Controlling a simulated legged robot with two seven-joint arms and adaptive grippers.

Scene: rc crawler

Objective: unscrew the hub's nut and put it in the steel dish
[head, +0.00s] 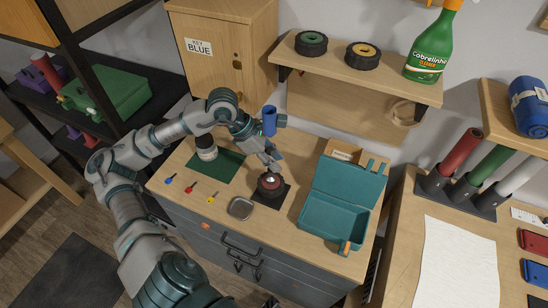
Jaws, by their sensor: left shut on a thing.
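The hub (271,187), a dark round wheel with a reddish middle, sits on a small black mat (257,195) on the wooden bench top. My left gripper (272,168) points down right over the hub's centre and is shut on the nut. The nut is too small and too covered by the fingers to make out well, and I cannot tell whether it is still on the thread. The steel dish (241,208) is a small grey dish left of and in front of the hub. It looks empty. My right gripper is out of view.
A teal open toolbox (335,216) stands close on the right. Blue, red and yellow small tools (190,189) lie left of the dish. A green mat (222,169) and a dark-and-white container (206,149) are behind. A shelf (410,86) with wheels and a green bottle (431,50) hangs above.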

